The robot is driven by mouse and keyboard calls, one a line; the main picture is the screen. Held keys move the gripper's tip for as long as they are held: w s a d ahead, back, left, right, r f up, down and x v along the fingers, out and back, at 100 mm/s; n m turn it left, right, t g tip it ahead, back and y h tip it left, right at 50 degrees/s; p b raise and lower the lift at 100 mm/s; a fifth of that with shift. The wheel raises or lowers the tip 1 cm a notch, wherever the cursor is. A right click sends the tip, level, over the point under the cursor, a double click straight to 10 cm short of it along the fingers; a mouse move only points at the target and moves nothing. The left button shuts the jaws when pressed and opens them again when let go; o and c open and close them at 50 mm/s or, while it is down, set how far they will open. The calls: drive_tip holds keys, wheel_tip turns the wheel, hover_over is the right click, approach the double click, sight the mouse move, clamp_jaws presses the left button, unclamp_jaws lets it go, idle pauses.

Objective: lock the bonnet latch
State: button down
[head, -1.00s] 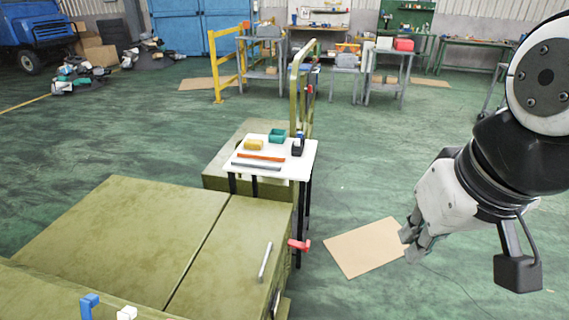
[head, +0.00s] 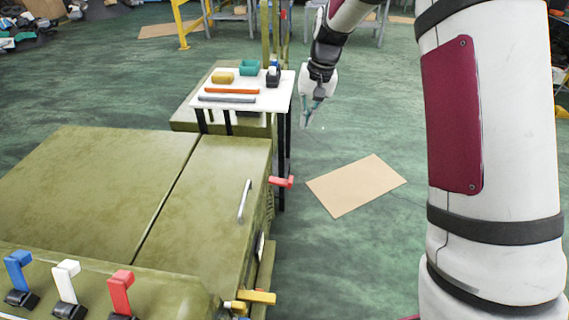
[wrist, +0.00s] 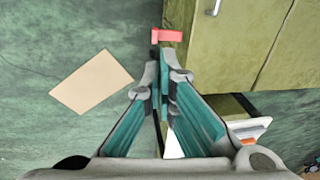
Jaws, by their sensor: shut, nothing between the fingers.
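A red handle (head: 281,181) sticks out from the right side of the olive vehicle body, near the far corner of the bonnet panel (head: 215,190); it is likely the bonnet latch. In the wrist view the red handle (wrist: 166,36) shows just beyond the fingertips, at the edge of the olive panel (wrist: 215,50). My gripper (head: 308,122) hangs pointing down over the floor, right of the white side table and apart from the handle. In the wrist view my gripper (wrist: 160,78) has its fingers together with nothing between them. How the handle engages the body cannot be seen.
A white table (head: 245,103) with a yellow block, teal bin and tools stands behind the bonnet. Blue, white and red levers (head: 66,285) rise at the near left; a yellow handle (head: 257,297) is at the front. A cardboard sheet (head: 355,185) lies on open green floor.

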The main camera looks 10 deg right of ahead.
drive_tip(key=w+f+b, duration=0.1)
drive_tip(key=w+f, duration=0.2)
drive_tip(key=f, duration=0.3)
drive_tip(key=w+f+b, duration=0.1)
drive_tip(key=w+f, duration=0.2)
drive_tip(key=f, duration=0.4)
drive_tip(key=shift+m+g, duration=0.3)
drive_tip(key=shift+m, duration=0.1)
drive_tip(key=shift+s, duration=0.1)
